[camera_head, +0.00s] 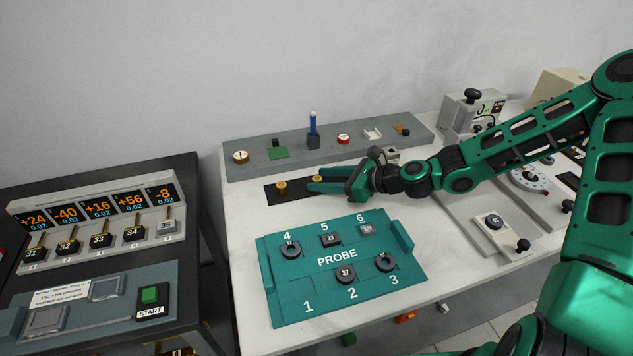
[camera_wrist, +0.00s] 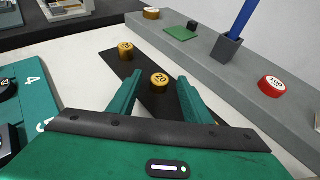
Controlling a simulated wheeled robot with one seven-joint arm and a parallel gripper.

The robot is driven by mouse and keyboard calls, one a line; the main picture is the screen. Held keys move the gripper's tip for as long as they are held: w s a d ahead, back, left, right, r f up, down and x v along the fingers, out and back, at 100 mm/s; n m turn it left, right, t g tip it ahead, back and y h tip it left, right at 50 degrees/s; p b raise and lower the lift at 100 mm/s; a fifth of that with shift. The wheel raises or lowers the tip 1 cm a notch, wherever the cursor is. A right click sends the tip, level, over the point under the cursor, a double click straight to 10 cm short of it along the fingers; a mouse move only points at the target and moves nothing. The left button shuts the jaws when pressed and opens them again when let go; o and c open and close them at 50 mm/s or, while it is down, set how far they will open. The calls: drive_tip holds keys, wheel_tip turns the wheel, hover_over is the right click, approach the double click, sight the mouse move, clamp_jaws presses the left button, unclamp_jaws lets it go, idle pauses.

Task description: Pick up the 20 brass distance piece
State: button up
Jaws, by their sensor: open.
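The brass distance piece marked 20 (camera_wrist: 159,82) stands on a black strip (camera_wrist: 113,64) in the wrist view. It sits just beyond and between the tips of my open gripper (camera_wrist: 158,88); I cannot tell whether a finger touches it. In the head view the brass piece (camera_head: 317,179) shows at the fingertips of my gripper (camera_head: 312,181), partly hidden by them. A second brass piece (camera_head: 281,186) stands on the strip to its left; it also shows in the wrist view (camera_wrist: 126,50). My gripper holds nothing.
A grey raised ledge (camera_head: 225,162) behind the strip carries a blue rod in a block (camera_head: 313,130), a red-rimmed disc (camera_head: 343,139) and small parts. A teal PROBE board (camera_head: 330,285) lies in front. White table (camera_head: 243,217) is bare at left.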

drive_tip(key=shift+w+a, duration=0.1)
drive_tip(key=shift+a, duration=0.05)
clamp_jaws()
